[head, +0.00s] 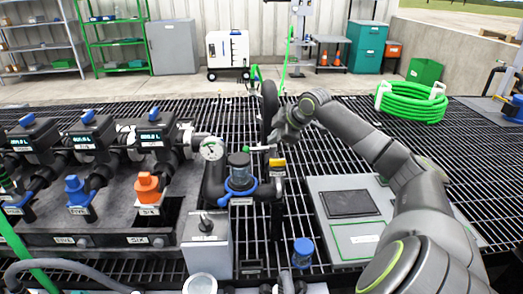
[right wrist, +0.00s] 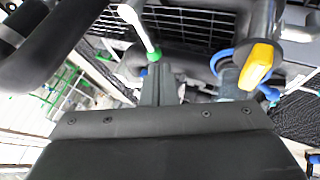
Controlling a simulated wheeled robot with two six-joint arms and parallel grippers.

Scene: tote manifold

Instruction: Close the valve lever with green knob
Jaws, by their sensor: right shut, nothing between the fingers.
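The valve lever with the green knob (head: 244,148) is a short pale rod at the pipework in the middle of the head view. In the right wrist view its green knob (right wrist: 153,56) sits at one end of the white rod (right wrist: 140,30), just beyond my fingertips. My right gripper (head: 274,138) is shut and empty, close beside the lever. Its shut fingers (right wrist: 160,75) also show in the right wrist view, close to the green knob; I cannot tell whether they touch. My left gripper is not in view.
A yellow handle (head: 277,162) is close to my right gripper, with a blue-collared fitting (head: 240,180) left of it. An orange-knobbed valve (head: 148,187) is further left. A grey panel (head: 345,232) lies right on the grating.

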